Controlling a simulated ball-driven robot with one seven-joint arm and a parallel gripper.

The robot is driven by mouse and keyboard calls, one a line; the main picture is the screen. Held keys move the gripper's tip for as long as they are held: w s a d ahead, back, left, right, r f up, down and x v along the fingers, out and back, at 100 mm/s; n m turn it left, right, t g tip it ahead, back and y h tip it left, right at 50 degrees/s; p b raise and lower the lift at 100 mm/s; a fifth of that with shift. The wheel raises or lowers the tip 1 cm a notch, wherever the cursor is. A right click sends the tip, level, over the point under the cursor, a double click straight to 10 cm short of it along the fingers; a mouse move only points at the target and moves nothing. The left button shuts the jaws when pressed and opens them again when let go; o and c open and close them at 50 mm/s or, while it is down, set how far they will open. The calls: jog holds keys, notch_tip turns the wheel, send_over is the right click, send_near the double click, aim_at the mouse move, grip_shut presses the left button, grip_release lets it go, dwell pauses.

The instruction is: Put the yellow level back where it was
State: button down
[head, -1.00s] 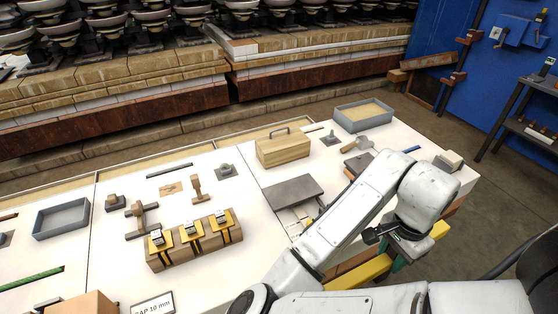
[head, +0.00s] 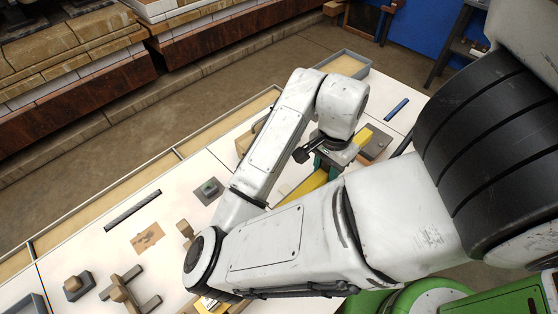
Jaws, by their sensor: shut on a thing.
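The yellow level (head: 308,188) is a long yellow bar. It runs diagonally through my gripper (head: 327,164), and its other end (head: 364,136) shows to the upper right. My gripper is shut on its middle, with green finger parts showing below the grey wrist. The level appears over the right part of the white table, but its height above it cannot be told. My arm hides part of the level and much of the table beneath.
A grey tray (head: 343,65) stands at the far corner near a blue strip (head: 397,109). A green-topped plate (head: 208,189), a dark bar (head: 132,209) and a brown card (head: 147,238) lie left. A wooden box (head: 243,144) is mostly hidden behind my arm.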

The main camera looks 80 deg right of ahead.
jog(key=w+d+f, duration=0.4)
jog(key=w+d, duration=0.2)
jog(key=w, duration=0.1)
send_over(290, 171)
jog(key=f, duration=0.5)
jog(key=shift+s+a+p, duration=0.15)
jog(key=shift+a+p, duration=0.05)
jog(key=shift+p, duration=0.2)
jog(key=shift+d+f, duration=0.1)
jog(key=shift+f, duration=0.1)
jog(key=shift+w+d+f, duration=0.1)
jog(key=shift+w+f, duration=0.1)
jog(key=shift+f, duration=1.5)
jog(key=shift+f, duration=0.15)
jog(key=c, duration=0.8)
grip_release()
jog(key=shift+o, duration=0.2)
notch_tip(290, 171, up, 12)
